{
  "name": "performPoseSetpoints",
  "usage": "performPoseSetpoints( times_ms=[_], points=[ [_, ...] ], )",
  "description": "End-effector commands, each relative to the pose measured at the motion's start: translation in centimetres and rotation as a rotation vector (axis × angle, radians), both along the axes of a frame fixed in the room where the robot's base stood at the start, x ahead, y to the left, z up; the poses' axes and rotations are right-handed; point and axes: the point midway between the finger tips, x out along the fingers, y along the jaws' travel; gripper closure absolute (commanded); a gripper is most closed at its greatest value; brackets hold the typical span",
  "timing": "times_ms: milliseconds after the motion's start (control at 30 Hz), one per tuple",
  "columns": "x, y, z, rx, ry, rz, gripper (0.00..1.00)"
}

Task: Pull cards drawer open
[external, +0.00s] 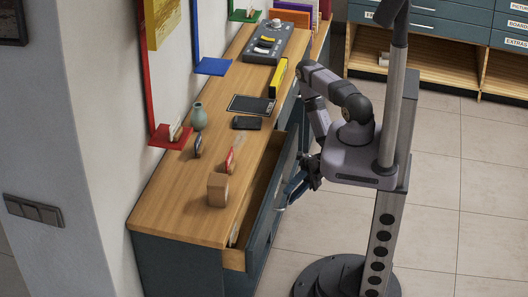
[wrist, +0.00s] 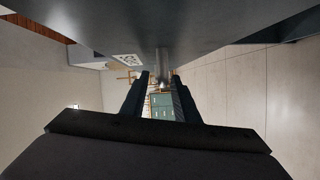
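A dark blue-grey drawer (external: 264,222) in the long cabinet stands pulled partway out, its wooden inside showing. My gripper (external: 297,187) is at this front, close to the handle. In the wrist view the two dark fingers (wrist: 163,88) are apart. The metal handle (wrist: 162,68) shows between their tips, with a gap on each side. The drawer front (wrist: 200,22) fills the top of that view.
The wooden cabinet top (external: 180,207) carries a wooden block (external: 217,190), a small vase (external: 199,116), a black tablet (external: 250,105) and a grey console (external: 269,42). A second drawer cabinet (external: 450,20) stands at the back right. The tiled floor (external: 430,240) around my base is clear.

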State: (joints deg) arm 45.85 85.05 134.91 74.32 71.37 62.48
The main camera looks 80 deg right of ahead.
Motion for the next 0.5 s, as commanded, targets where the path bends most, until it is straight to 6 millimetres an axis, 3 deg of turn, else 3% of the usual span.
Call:
performPoseSetpoints(
  times_ms=[500],
  points=[
    [-1.6, -4.3, 0.3, -0.002, -0.002, -0.004, 0.72]
  ],
)
